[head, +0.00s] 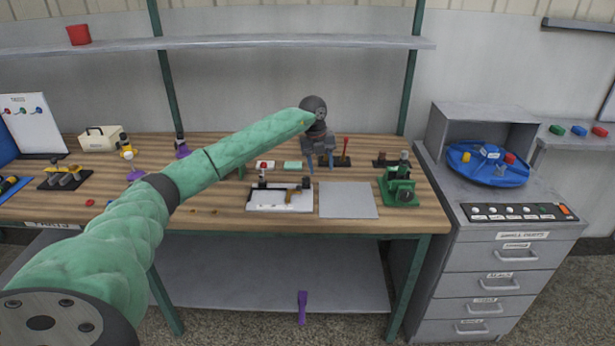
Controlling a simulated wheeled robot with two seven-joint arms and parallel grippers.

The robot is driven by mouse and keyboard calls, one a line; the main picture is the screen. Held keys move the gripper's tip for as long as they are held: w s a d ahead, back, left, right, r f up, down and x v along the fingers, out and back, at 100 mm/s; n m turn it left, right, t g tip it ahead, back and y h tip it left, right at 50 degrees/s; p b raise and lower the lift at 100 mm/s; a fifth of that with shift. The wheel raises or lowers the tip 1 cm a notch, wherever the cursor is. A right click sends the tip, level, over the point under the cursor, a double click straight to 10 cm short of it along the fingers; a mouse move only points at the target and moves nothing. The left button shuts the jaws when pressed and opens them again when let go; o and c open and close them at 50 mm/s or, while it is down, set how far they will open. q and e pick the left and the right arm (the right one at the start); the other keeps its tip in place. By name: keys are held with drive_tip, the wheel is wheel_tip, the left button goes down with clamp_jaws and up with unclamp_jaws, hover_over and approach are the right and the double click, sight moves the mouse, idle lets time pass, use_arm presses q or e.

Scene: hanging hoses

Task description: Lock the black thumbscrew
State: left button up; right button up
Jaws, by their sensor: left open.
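My left arm reaches in from the left. Its gripper (320,164) hangs over the back middle of the workbench, pointing down, with its fingers apart and nothing visible between them. I cannot tell for sure which dark part is the black thumbscrew. My right gripper is not in view.
A white tray (258,206) with a brown part and a grey mat (348,201) lie at the front of the wooden bench (210,208). A red-handled tool (346,147) stands near the gripper. A grey drawer cabinet (500,270) with a blue round tray (486,176) is at right.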

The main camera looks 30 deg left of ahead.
use_arm(q)
drive_tip(key=shift+n+g+y, duration=0.3)
drive_tip(key=shift+n+y, duration=0.2)
drive_tip(key=shift+y, duration=0.2)
drive_tip(key=a, duration=0.1)
drive_tip(key=a+r, duration=0.1)
drive_tip(key=a, duration=0.1)
drive_tip(key=a+r, duration=0.1)
drive_tip(key=shift+s+a+r, duration=0.15)
drive_tip(key=shift+s+a, duration=0.15)
drive_tip(key=shift+s, duration=0.1)
drive_tip(key=shift+a, duration=0.3)
drive_tip(key=p, duration=0.1)
hover_over(306, 178)
wheel_tip(306, 178, down, 4)
drive_tip(key=shift+a, duration=0.1)
wheel_tip(306, 178, down, 2)
drive_tip(key=shift+p, duration=0.45)
drive_tip(key=shift+w+f, duration=0.15)
drive_tip(key=shift+f, duration=0.6)
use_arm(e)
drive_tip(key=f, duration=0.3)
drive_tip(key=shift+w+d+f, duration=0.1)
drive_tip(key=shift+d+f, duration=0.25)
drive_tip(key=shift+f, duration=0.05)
use_arm(q)
drive_tip(key=c, duration=1)
